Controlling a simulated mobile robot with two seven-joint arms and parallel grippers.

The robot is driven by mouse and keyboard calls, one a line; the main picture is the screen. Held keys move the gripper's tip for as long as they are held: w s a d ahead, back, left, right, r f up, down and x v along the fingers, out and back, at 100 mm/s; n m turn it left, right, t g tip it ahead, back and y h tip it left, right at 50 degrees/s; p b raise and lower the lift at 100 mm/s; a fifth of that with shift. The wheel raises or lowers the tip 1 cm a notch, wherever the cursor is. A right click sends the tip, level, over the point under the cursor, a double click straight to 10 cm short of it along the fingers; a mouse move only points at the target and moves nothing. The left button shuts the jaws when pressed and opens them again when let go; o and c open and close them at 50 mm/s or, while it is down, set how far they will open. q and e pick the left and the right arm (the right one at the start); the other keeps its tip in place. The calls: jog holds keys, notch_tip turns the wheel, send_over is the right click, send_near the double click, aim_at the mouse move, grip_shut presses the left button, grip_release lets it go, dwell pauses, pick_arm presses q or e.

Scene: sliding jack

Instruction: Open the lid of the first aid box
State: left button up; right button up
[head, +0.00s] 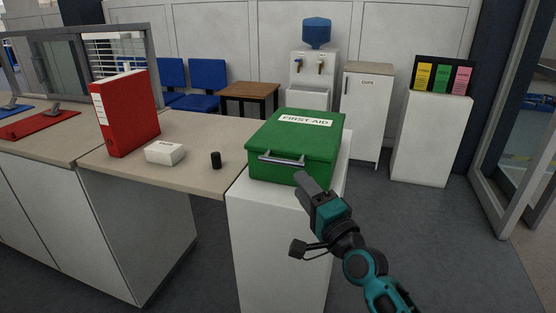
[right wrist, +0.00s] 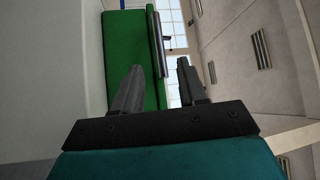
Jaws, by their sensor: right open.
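The green first aid box (head: 295,147) sits on a white pedestal, with a white FIRST AID label on its lid. The lid (head: 300,128) looks shut. A grey bar handle (head: 282,160) is on its front face. My right gripper (head: 303,182) is just in front of the box, below and right of the handle. In the right wrist view the green box (right wrist: 130,50) and its handle (right wrist: 158,42) lie beyond the open fingers of my right gripper (right wrist: 160,82). The gap between the fingers is empty. My left gripper is not in view.
The white pedestal (head: 275,240) stands against the counter (head: 195,130). On the counter are a red binder (head: 125,112), a small white box (head: 165,153) and a black cylinder (head: 216,160). A white cabinet (head: 366,115) and water dispenser (head: 314,70) stand behind. The floor at right is clear.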

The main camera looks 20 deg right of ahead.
aim_at(282, 161)
jog(key=x, duration=1)
jog(key=shift+a+f, duration=0.1)
grip_shut()
dwell(0.3)
